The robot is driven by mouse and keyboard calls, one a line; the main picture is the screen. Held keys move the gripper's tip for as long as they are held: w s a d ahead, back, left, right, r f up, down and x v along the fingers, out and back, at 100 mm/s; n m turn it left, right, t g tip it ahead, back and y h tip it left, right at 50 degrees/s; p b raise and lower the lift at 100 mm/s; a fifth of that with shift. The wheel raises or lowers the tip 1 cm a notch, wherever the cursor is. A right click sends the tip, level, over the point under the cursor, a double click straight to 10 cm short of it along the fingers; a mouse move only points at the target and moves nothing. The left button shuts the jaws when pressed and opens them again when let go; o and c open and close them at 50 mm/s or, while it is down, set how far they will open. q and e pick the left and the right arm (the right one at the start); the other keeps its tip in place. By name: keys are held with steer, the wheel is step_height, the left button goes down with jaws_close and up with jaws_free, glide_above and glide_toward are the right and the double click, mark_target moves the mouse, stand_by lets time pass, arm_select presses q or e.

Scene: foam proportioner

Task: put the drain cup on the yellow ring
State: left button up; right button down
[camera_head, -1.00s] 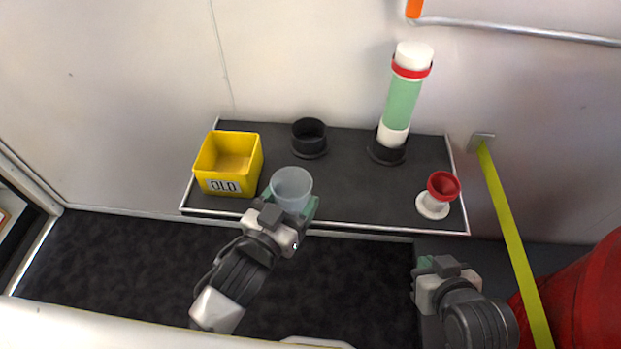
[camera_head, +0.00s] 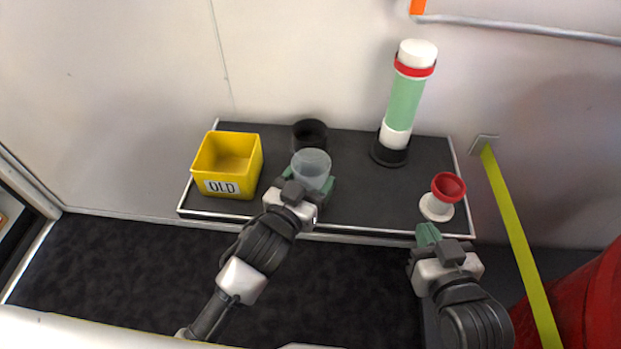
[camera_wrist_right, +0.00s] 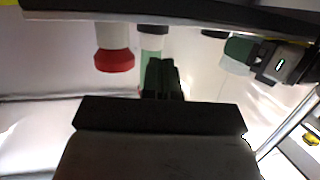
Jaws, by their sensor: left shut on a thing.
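My left gripper (camera_head: 312,190) is shut on a translucent, pale cup (camera_head: 311,166), which looks like the drain cup. It holds the cup upright over the dark shelf, in front of an empty black round holder (camera_head: 309,133). In the right wrist view the cup (camera_wrist_right: 235,66) shows beside my left gripper (camera_wrist_right: 262,62), upside down. I see no yellow ring in any view. My right gripper (camera_head: 428,236) is near the shelf's front right edge, below the red-and-white cup; its fingers look together and empty.
The dark shelf (camera_head: 365,205) carries a yellow box (camera_head: 227,185) marked OLD at left. A green-and-white cylinder (camera_head: 404,102) stands in a black base at the back. A red-topped white cup (camera_head: 438,205) stands at right. A yellow strap (camera_head: 515,235) hangs at the right.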

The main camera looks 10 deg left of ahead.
arm_select(q)
steer(key=shift+f, duration=0.1)
steer(key=o, duration=0.9)
steer(key=shift+o, duration=0.2)
